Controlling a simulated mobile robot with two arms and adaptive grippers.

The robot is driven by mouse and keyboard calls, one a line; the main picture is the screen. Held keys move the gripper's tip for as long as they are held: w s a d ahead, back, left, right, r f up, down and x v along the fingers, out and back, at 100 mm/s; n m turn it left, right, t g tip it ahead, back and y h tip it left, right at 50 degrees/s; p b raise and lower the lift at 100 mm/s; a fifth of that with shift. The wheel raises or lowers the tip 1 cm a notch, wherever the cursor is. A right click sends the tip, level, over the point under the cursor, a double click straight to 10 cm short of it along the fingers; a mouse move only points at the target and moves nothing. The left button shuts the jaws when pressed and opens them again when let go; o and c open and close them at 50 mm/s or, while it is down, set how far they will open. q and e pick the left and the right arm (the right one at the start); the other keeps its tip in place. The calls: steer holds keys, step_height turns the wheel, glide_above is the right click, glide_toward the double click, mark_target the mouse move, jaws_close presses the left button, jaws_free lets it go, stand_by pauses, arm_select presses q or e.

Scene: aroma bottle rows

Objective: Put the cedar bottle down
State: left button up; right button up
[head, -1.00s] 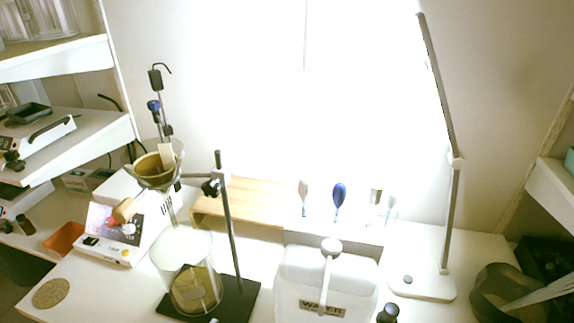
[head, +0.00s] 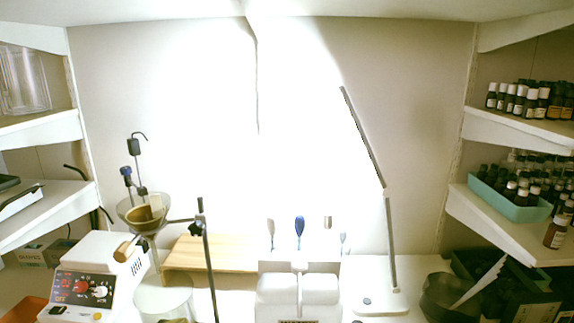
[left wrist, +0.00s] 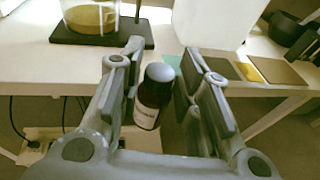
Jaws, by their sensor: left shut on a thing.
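In the left wrist view my left gripper (left wrist: 161,60) is shut on a small dark bottle (left wrist: 149,100) with a grey-white cap and a pale label. The bottle looks roughly upright between the fingers. Its label is too small to read, so I cannot tell from it that this is the cedar bottle. The gripper is in front of the white bench edge, with open space below. My left gripper is not in the head view, and my right gripper is in neither view.
A teal tray (head: 513,209) of dark bottles stands on the lower right shelf, with a single bottle (head: 556,232) near that shelf's front. More bottles (head: 528,99) line the upper right shelf. The bench holds a hotplate (head: 92,283), funnel stand (head: 207,255), white container (head: 299,291) and lamp (head: 391,240).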

arm_select(q)
steer(key=shift+w+a+r, duration=0.15)
steer(key=shift+r, duration=0.25)
steer(key=w+r+n+y, duration=0.2)
steer(key=w+r+y, duration=0.1)
steer(key=w+r, duration=0.7)
steer(key=shift+w+d+r+n+y, duration=0.3)
steer(key=shift+w, duration=0.9)
